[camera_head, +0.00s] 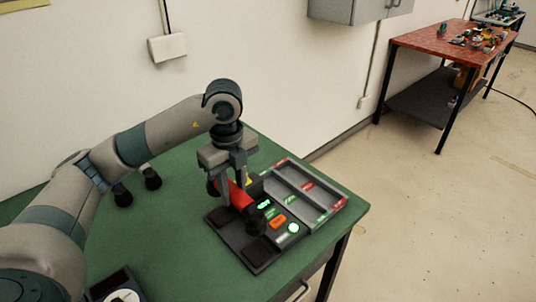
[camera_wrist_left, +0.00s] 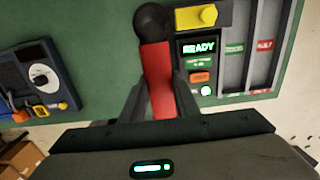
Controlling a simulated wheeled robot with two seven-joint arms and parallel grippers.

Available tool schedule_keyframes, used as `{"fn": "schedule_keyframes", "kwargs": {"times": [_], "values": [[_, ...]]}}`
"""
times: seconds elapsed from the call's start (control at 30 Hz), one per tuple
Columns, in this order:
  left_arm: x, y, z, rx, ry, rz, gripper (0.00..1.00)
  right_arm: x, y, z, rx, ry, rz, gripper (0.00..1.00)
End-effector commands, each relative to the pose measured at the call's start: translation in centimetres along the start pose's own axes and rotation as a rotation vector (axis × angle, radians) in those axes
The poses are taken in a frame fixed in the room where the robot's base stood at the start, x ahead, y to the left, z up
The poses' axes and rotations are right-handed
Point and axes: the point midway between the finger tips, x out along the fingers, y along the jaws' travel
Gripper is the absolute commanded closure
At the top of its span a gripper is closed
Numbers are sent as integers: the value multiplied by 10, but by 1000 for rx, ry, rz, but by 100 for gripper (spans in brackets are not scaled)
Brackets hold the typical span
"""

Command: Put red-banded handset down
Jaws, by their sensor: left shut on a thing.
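The red-banded handset (camera_head: 238,194) has a red grip and dark round ends. My left gripper (camera_head: 232,188) is shut on its red grip from above. The handset is over the dark phone base (camera_head: 262,253), which has dark square pads, a lit green display, an orange button and a lit green button. I cannot tell whether the handset touches the base. In the left wrist view the red grip (camera_wrist_left: 158,75) runs between the fingers, and one black end (camera_wrist_left: 153,19) shows beyond; the other end is hidden. The base's display (camera_wrist_left: 198,48) reads READY. My right gripper is not in view.
A grey tray (camera_head: 326,221) with labelled slots adjoins the base's right side. Two black knobs (camera_head: 152,179) show behind my left arm. A meter-like device (camera_wrist_left: 40,72) lies apart on the green table (camera_head: 185,262). A red-topped table (camera_head: 425,37) stands far off.

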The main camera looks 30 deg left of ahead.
Motion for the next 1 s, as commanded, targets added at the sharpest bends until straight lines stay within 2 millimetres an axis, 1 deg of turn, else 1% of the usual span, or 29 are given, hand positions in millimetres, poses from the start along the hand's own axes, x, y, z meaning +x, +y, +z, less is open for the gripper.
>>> {"fn": "schedule_keyframes", "kwargs": {"times": [0.27, 0.47, 0.67, 1.0], "values": [[0, 0, -1, 17, 0, -1, 100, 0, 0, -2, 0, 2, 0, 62], [1, -1, -4, 129, 0, 0, 100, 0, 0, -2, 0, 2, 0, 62], [3, -1, -11, 356, 0, 0, 100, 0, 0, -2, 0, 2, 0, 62], [6, -2, -24, 838, 0, 1, 100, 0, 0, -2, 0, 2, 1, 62]]}}
